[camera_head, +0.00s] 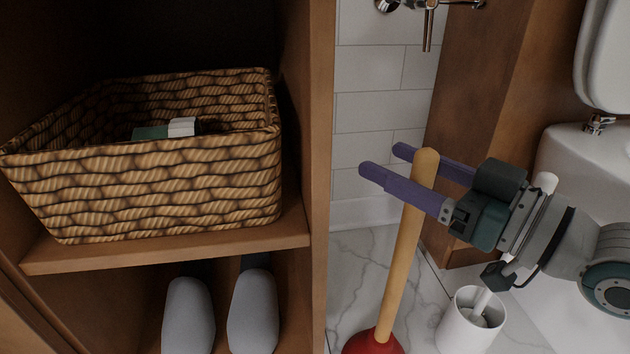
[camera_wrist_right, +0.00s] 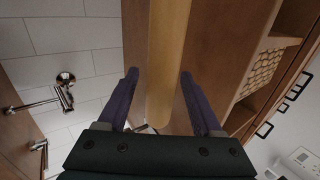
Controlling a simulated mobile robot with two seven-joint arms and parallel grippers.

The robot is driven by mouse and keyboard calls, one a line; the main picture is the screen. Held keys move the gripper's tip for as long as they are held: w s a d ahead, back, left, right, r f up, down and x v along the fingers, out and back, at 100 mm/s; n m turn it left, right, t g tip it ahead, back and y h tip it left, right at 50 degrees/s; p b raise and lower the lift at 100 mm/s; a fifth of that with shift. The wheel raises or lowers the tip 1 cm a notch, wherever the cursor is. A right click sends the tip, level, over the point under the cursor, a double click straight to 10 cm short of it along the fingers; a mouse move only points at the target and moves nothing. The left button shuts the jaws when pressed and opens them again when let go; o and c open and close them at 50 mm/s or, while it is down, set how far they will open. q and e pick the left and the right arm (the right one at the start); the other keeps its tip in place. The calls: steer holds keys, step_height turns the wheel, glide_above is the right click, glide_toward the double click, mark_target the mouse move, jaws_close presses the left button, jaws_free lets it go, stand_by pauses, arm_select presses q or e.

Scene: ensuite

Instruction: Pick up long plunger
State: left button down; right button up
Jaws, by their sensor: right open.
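The long plunger has a tan wooden handle (camera_head: 400,265) and a red rubber cup (camera_head: 373,344), partly cut off at the bottom of the head view. It stands on the floor with its handle slightly tilted. My right gripper (camera_head: 382,160) is open at the upper end of the handle, with its two purple fingers on either side of it. In the right wrist view, the handle (camera_wrist_right: 167,60) runs between the open fingers (camera_wrist_right: 158,82), with a gap visible on the right. My left gripper is not in view.
A wooden shelf (camera_head: 165,255) with a wicker basket (camera_head: 160,185) stands at left, with grey slippers (camera_head: 253,310) below. A white toilet brush holder (camera_head: 470,325) stands right of the plunger. The toilet (camera_head: 580,155) is at right, close to my right arm.

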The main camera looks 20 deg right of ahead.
steer(key=shift+w+a, duration=0.1)
steer(key=shift+w, duration=0.2)
steer(key=shift+s, duration=0.1)
jaws_close()
stand_by(0.4)
steer(key=shift+r, duration=0.1)
